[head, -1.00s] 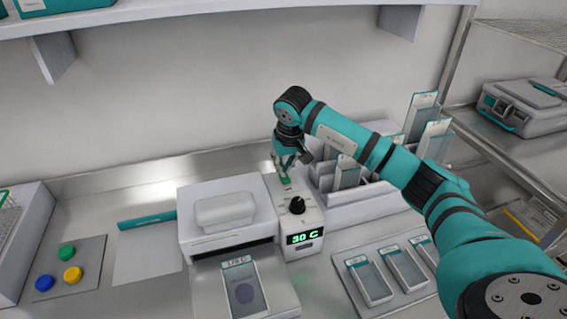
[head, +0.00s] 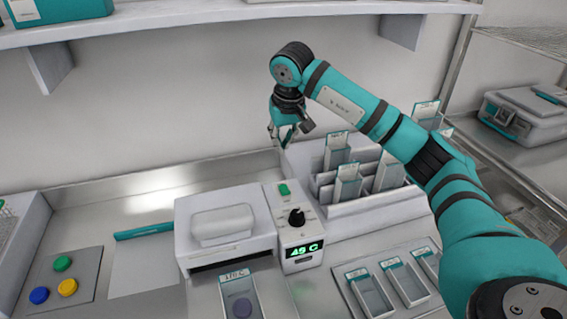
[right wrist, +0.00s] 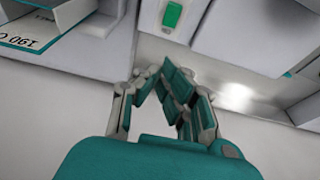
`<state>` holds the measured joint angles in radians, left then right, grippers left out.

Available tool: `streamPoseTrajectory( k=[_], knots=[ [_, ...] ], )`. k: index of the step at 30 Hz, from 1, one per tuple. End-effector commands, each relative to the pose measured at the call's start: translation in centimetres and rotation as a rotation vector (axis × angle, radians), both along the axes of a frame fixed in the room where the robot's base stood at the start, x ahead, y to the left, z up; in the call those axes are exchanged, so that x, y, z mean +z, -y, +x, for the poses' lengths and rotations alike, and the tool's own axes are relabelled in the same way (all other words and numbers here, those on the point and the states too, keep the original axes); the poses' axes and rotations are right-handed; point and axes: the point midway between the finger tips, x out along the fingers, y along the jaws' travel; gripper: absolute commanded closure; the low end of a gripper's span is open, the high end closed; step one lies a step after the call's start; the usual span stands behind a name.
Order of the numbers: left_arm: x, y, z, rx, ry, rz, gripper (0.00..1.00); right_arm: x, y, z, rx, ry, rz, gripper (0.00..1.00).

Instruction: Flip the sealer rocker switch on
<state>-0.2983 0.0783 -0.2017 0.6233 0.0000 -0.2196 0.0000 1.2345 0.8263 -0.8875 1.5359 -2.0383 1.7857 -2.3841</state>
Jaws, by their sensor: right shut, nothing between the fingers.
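The sealer (head: 226,225) is a pale grey box with a control panel on its right side. The green rocker switch (head: 284,189) sits at the back of that panel, above a black knob (head: 296,217) and a green display (head: 304,250) that appears to read 49 C. The green rocker also shows at the top of the right wrist view (right wrist: 172,14). My right gripper (head: 284,146) is shut and empty, raised above and behind the switch, apart from it. My left gripper is not in view.
A rack (head: 365,200) holding clear pouches stands right of the panel, near my right arm. A pouch (head: 241,296) lies in front of the sealer. More pouches lie front right. Coloured discs (head: 63,264) sit on a pad at the left. A shelf (head: 200,24) overhangs the back.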

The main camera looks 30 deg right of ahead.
Motion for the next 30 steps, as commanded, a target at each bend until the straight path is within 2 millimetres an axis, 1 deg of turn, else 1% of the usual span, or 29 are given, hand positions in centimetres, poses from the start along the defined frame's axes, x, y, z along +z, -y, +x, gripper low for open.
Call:
streamPoseTrajectory(
  k=[1,3,6,9,26,30],
  knots=[
    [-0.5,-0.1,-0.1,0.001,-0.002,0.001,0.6,0.8,0.0,0.0,0.001,0.003,0.001,1.0],
    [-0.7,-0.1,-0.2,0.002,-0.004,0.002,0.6,1.8,0.0,0.1,0.001,0.002,0.0,1.0],
    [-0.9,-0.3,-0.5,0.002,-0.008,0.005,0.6,2.7,0.0,0.1,0.001,0.0,0.0,1.0],
    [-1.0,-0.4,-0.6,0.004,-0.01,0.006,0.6,3.2,0.0,0.0,0.002,-0.001,0.0,1.0],
    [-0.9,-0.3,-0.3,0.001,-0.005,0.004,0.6,3.3,0.0,0.0,0.002,-0.002,0.0,1.0],
    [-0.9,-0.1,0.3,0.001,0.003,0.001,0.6,3.3,0.0,0.0,0.002,-0.002,0.0,1.0]
  ],
)
